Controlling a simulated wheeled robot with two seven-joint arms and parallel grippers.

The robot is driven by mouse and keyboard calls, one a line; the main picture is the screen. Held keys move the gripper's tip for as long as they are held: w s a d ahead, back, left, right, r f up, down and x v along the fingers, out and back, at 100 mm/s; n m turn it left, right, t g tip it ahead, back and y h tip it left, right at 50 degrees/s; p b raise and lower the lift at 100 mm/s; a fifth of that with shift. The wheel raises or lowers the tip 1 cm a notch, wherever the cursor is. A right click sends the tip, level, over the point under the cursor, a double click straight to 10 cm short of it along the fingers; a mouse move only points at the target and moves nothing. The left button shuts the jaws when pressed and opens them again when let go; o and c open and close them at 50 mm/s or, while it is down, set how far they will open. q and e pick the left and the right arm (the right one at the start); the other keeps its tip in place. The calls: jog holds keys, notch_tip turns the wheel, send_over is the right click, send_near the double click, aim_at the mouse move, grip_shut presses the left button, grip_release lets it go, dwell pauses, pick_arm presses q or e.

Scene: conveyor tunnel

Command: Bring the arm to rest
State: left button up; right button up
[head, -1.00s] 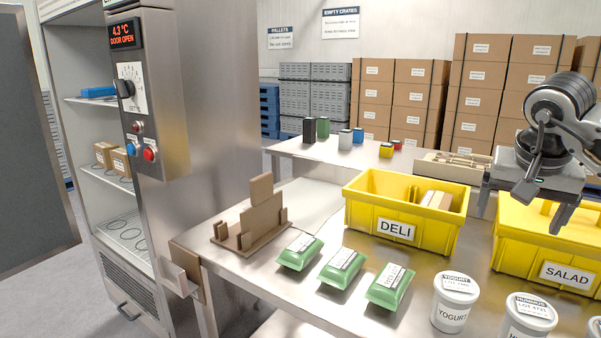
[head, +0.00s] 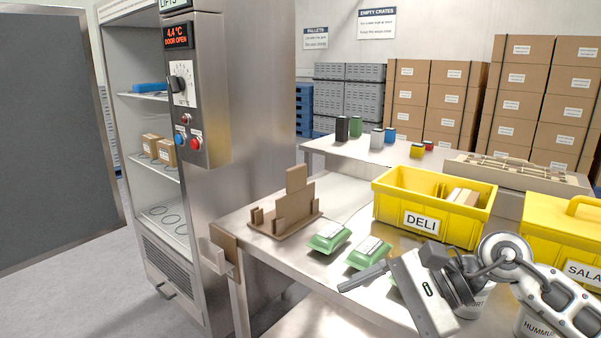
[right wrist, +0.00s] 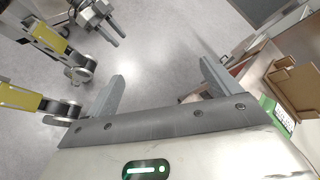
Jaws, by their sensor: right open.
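My right gripper (head: 362,278) reaches in from the lower right in the head view, over the front of the steel table (head: 262,218). In the right wrist view its two fingers (right wrist: 160,80) are wide apart with nothing between them. Grey floor lies beyond the fingers. What looks like my left gripper (right wrist: 105,25) shows small at the upper left of the right wrist view; its jaw opening is unclear. It is not in the head view.
Green packs (head: 330,237) lie near the right gripper, one partly hidden by it. Yogurt and hummus tubs are partly behind the arm. A yellow DELI crate (head: 455,229) and a brown holder (head: 292,205) stand behind. The open fridge (head: 212,110) is at left.

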jog(key=s+a+r+m+t+y, duration=0.2)
jog(key=s+a+r+m+y, duration=0.1)
jog(key=a+m+y, duration=0.6)
jog(key=d+f+n+t+h, duration=0.4)
jog(key=n+t, duration=0.1)
jog(key=n, duration=0.7)
jog(key=w+d+f+n+t+h, duration=0.1)
jog(key=d+f+n+t+h, duration=0.3)
jog(key=n, duration=0.7)
jog(key=d+f+n+t+h, duration=0.35)
jog(key=n+t+h, duration=0.2)
jog(key=n, duration=0.65)
jog(key=s+f+m+g+h, duration=0.2)
jog(key=s+f+m+g, duration=0.1)
jog(key=s+f+m, duration=0.2)
jog(key=s+d+f+m+g+h, duration=0.1)
jog(key=s+f+m+g, duration=0.2)
jog(key=s+f+m, duration=0.3)
notch_tip(320, 180, down, 4)
jog(key=shift+d+r+m+h, duration=0.1)
jog(key=shift+d+m+h, duration=0.05)
jog(key=shift+m+h, duration=0.3)
